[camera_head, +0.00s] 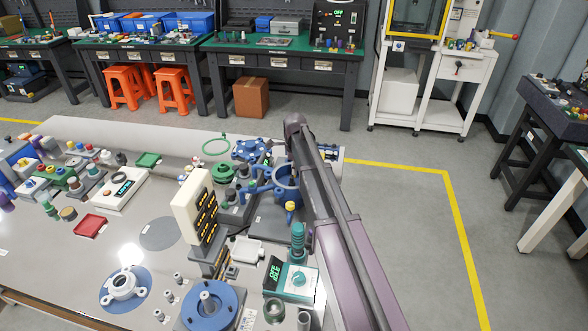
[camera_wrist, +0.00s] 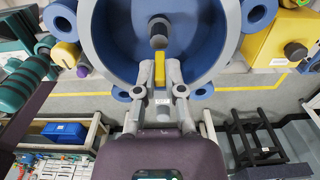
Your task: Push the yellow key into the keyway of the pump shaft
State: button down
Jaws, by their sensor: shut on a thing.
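In the wrist view, my gripper (camera_wrist: 159,80) is shut on the yellow key (camera_wrist: 159,70), a small upright bar between its fingertips. The grey pump shaft (camera_wrist: 158,27) with a dark end stands inside the round blue pump housing (camera_wrist: 95,50), just above the key in the picture. A narrow gap seems to show between key and shaft; I cannot make out the keyway. In the head view, the blue pump housing (camera_head: 286,184) stands near the bench's right side, partly behind my arm. My gripper and the key are not clearly visible there.
A cream display panel (camera_head: 195,205) stands left of the pump. A teal dial box (camera_head: 292,279) and a blue flanged part (camera_head: 212,306) are in front. A blue wheel-shaped part (camera_head: 251,150) lies behind.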

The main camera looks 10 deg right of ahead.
jog(key=shift+f, duration=0.2)
jog(key=c, duration=0.7)
grip_release()
jog(key=shift+r, duration=0.1)
jog(key=shift+o, duration=0.2)
jog(key=shift+r+p, duration=2.5)
jog(key=s+n, duration=2.2)
jog(key=s, duration=0.6)
jog(key=shift+s+n, duration=0.15)
jog(key=shift+n, duration=0.15)
